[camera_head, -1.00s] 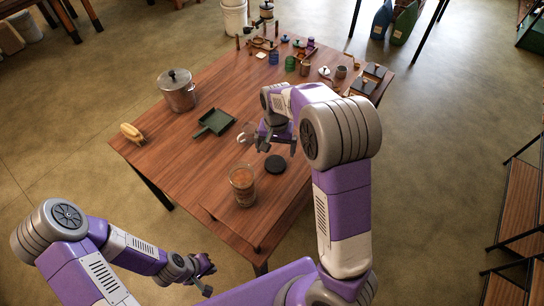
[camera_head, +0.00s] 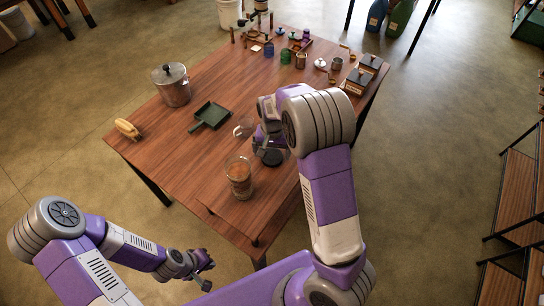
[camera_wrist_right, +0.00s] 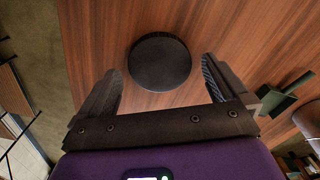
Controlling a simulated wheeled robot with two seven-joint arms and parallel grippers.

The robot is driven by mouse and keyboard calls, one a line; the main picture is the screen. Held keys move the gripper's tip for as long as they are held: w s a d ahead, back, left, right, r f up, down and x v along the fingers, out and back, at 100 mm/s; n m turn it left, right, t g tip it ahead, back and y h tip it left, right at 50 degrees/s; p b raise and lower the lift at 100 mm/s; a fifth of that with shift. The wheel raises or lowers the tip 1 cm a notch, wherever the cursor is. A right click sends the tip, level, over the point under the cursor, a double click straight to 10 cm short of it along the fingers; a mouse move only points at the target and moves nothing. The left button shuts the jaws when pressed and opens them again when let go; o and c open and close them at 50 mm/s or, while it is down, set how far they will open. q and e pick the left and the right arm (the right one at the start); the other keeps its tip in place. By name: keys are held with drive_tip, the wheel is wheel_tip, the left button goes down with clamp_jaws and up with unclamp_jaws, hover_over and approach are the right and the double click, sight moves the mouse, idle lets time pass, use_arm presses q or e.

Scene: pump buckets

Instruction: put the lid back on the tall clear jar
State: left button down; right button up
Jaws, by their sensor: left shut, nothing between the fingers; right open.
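The tall clear jar (camera_head: 239,182) stands upright and open near the table's front, with brown-orange contents. The flat round black lid (camera_head: 271,158) lies on the table behind and right of the jar, apart from it. My right gripper (camera_head: 270,148) is open above the lid and partly covers it in the head view. In the right wrist view the whole lid (camera_wrist_right: 160,62) shows between and just beyond the open fingers (camera_wrist_right: 160,72), with nothing held. My left gripper (camera_head: 203,268) is shut and empty, off the table's front left edge.
A clear glass item (camera_head: 243,129) stands left of my right gripper. A green dustpan-like tray (camera_head: 212,114), a lidded metal pot (camera_head: 174,88) and a yellow item (camera_head: 127,129) are farther left. Several small containers crowd the far end. The table around the jar is clear.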

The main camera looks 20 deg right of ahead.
sight(272, 156)
drive_tip(key=shift+f, duration=0.55)
drive_tip(key=c, duration=1)
drive_tip(key=shift+o, duration=0.2)
drive_tip(key=shift+r, duration=0.15)
wheel_tip(272, 156, up, 10)
drive_tip(key=p, duration=0.1)
